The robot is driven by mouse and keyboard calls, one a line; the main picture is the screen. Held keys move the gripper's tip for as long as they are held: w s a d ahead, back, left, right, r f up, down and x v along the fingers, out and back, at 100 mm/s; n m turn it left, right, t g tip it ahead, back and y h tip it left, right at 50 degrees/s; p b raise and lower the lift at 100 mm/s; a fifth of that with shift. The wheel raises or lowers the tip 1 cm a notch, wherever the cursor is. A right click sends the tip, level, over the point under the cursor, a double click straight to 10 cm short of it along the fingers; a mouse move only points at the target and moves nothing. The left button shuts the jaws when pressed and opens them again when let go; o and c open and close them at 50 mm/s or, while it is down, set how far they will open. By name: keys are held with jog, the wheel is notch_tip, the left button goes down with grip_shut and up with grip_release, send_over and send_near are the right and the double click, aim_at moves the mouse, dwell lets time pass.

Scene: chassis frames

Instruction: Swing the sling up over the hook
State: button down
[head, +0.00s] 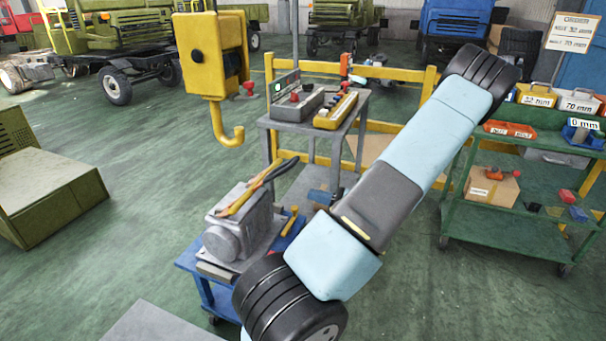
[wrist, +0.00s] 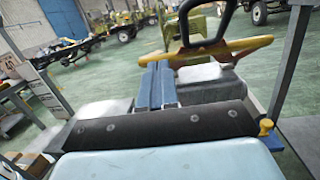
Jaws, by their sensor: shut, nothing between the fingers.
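The yellow hook (head: 232,137) hangs open and empty under a yellow hoist block (head: 210,55) in the head view. The sling (head: 258,183), a yellow strap with a black loop, lies on top of a grey gearbox housing (head: 240,226) on a blue cart, below and right of the hook. In the wrist view the sling (wrist: 225,50) lies across the housing with its black loop standing up. My gripper (wrist: 157,68) shows there as two blue fingers pressed together, empty, short of the sling and apart from it. In the head view my arm hides most of it.
A grey stand (head: 318,128) with a control box (head: 297,104) is right of the hook, before a yellow rail (head: 400,75). A green shelf trolley (head: 520,220) is at right. Open floor (head: 140,180) lies left of the blue cart (head: 190,262).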

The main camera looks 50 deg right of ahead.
jog(key=s+d+m+t+h, duration=0.1)
jog(key=s+d+f+m+t+h, duration=0.2)
jog(key=s+m+h, duration=0.1)
jog(key=shift+d+f, duration=0.1)
jog(key=shift+d, duration=0.3)
jog(key=shift+w, duration=0.1)
jog(key=r+x, duration=0.2)
jog(key=x, duration=1)
jog(key=shift+d+r, duration=0.2)
jog(key=shift+r, duration=0.2)
